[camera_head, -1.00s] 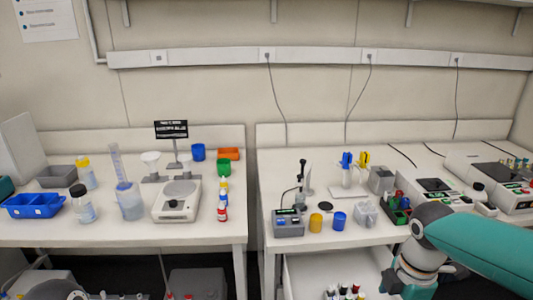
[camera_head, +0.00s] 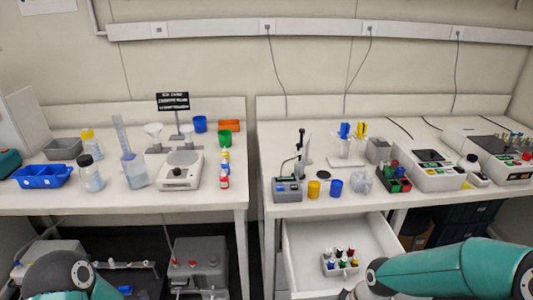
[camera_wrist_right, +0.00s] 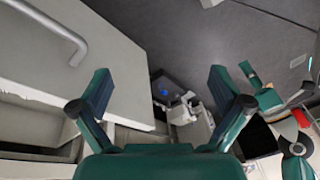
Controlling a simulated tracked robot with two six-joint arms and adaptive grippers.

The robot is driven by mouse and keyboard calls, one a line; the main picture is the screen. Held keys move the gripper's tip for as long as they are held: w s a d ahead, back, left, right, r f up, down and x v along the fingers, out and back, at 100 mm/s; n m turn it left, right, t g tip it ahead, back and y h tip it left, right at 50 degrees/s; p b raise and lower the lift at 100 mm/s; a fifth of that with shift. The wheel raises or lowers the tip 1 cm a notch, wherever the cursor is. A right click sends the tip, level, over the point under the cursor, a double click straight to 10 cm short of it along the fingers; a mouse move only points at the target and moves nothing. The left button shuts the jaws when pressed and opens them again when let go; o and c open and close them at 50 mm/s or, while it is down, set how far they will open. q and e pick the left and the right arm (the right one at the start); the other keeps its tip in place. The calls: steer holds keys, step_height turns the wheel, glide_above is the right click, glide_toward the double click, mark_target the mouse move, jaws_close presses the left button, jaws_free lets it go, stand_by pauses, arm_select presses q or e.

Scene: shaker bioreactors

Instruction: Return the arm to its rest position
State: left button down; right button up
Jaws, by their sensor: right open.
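My right arm (camera_head: 450,270) comes in from the lower right of the head view, in front of the open drawer. Its gripper is out of that view's frame or hidden. In the right wrist view my right gripper (camera_wrist_right: 166,95) is open, its two teal fingers wide apart with nothing between them. A drawer front with a grey handle (camera_wrist_right: 68,38) lies to its left, apart from the fingers. My left arm (camera_head: 62,278) shows only as a teal link at the lower left of the head view; its gripper is not in view.
The open white drawer (camera_head: 300,262) holds a small rack of coloured-cap vials (camera_head: 340,262) below the right bench. Bench tops hold a balance (camera_head: 181,170), blue tray (camera_head: 42,176) and several instruments. Dark floor (camera_wrist_right: 190,50) shows beyond the gripper.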

steer(key=s+a+f+m+y, duration=0.1)
steer(key=s+a+f+m, duration=0.2)
steer(key=s+f+m, duration=0.4)
steer(key=s+a+f+m, duration=0.2)
steer(key=s+f+m, duration=0.4)
steer(key=f, duration=0.2)
step_height(320, 180, down, 22)
steer(key=b, duration=2.2)
step_height(320, 180, up, 16)
steer(key=p, duration=1.5)
steer(key=shift+w+f+t+p, duration=0.15)
steer(key=shift+w+t+p, duration=0.15)
steer(key=shift+p, duration=0.1)
